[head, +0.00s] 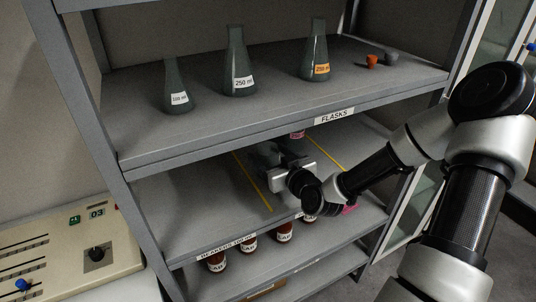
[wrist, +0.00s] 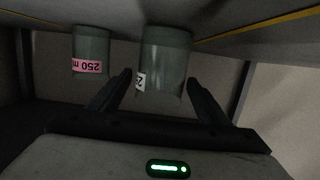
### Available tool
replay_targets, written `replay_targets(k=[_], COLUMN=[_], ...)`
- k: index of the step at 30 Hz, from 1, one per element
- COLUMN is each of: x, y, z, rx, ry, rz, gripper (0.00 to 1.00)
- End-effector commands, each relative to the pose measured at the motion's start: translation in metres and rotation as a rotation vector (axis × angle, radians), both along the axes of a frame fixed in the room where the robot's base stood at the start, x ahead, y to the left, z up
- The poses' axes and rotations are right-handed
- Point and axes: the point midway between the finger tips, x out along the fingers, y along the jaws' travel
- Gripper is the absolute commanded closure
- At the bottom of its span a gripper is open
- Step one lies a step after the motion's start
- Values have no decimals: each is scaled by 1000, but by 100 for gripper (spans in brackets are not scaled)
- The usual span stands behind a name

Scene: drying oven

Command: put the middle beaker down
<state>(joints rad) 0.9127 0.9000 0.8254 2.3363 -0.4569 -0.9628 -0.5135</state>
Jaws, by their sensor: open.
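A clear grey-green beaker (wrist: 165,50) with a white label stands in the middle of the wrist view, which shows things upside down. Its base meets the shelf surface. My gripper (wrist: 160,78) is open, with one finger on each side of this beaker and a gap visible at the right finger. A second beaker (wrist: 91,50) with a pink "250 m" label stands to its left in the wrist view. In the head view my gripper (head: 284,172) reaches over the middle shelf (head: 205,205) and hides most of the beaker.
Yellow lines (head: 252,182) divide the middle shelf. The shelf above, marked FLASKS (head: 334,116), holds several flasks and two small stoppers. Brown labelled bottles (head: 284,232) stand on the shelf below. A panel with a display (head: 97,212) is at lower left. Shelf posts flank the opening.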

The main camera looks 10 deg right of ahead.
Motion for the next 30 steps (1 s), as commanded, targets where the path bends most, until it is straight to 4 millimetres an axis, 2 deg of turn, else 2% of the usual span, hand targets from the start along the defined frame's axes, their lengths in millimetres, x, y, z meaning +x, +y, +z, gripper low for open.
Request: replay_targets(k=[12,14,18,30], x=[-77,-79,-85,-103], y=[-26,-26,-30,-34], z=[16,24,27,23], rx=[-2,5,6,2], ry=[1,3,0,1], rz=[-3,-1,-2,0], gripper=[29,29,29,29])
